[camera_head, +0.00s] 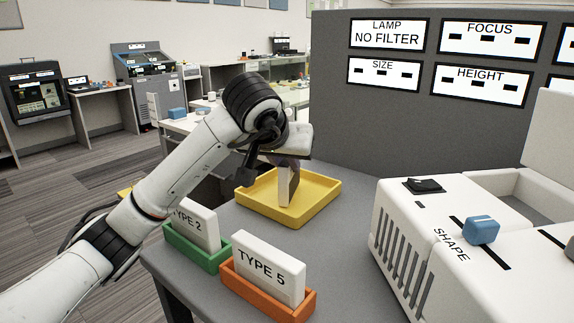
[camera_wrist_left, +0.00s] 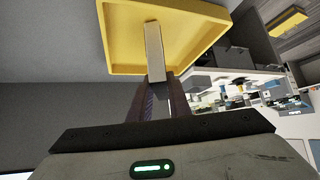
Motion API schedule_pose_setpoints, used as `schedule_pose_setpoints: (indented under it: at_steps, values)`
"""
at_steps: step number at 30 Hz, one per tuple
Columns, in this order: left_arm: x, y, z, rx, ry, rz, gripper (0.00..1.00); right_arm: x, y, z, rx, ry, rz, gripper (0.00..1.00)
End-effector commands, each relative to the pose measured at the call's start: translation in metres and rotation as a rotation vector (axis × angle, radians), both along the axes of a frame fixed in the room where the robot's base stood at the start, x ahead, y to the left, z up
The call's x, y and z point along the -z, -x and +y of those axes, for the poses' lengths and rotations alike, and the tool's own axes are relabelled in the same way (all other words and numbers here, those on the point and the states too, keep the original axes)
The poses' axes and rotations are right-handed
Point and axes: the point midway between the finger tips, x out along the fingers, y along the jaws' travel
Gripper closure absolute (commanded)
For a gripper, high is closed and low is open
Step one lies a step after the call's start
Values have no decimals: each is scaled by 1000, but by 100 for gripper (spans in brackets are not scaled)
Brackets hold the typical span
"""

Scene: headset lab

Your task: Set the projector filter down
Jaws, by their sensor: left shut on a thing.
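My left gripper (camera_head: 285,161) reaches in from the left and points down over the yellow tray (camera_head: 318,206). It is shut on the projector filter (camera_head: 289,185), a thin upright slab with a pale edge. In the left wrist view the filter (camera_wrist_left: 154,52) stands out from between the dark fingers (camera_wrist_left: 153,103), in front of the yellow tray (camera_wrist_left: 122,70). The filter's lower end is within the tray's outline; I cannot tell whether it touches the tray floor. My right gripper is not in view.
An orange holder (camera_head: 262,296) with a TYPE 5 filter (camera_head: 268,268) and a green holder (camera_head: 190,250) with a TYPE 2 filter (camera_head: 199,224) stand in front. The white projector (camera_head: 408,233) stands at right. A grey panel (camera_head: 372,130) rises behind. The display reads NO FILTER.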

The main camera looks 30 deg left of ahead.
Motion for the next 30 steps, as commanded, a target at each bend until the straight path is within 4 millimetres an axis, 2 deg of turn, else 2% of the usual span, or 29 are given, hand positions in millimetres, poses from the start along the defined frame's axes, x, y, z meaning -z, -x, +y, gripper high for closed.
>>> schedule_pose_setpoints:
  at_steps: [8, 9, 12, 23, 30]
  values:
    - [3, 0, 0, 1, -1, 0, 100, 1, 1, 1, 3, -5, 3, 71]
    - [2, 0, 0, 1, 0, 0, 78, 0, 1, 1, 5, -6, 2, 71]
    - [2, 0, 0, 1, 0, 1, 64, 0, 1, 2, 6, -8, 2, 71]
    - [-3, 1, -1, 1, 0, -1, 64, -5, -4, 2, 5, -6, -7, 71]
    - [-34, 30, -8, 2, -2, -5, 64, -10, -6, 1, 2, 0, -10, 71]
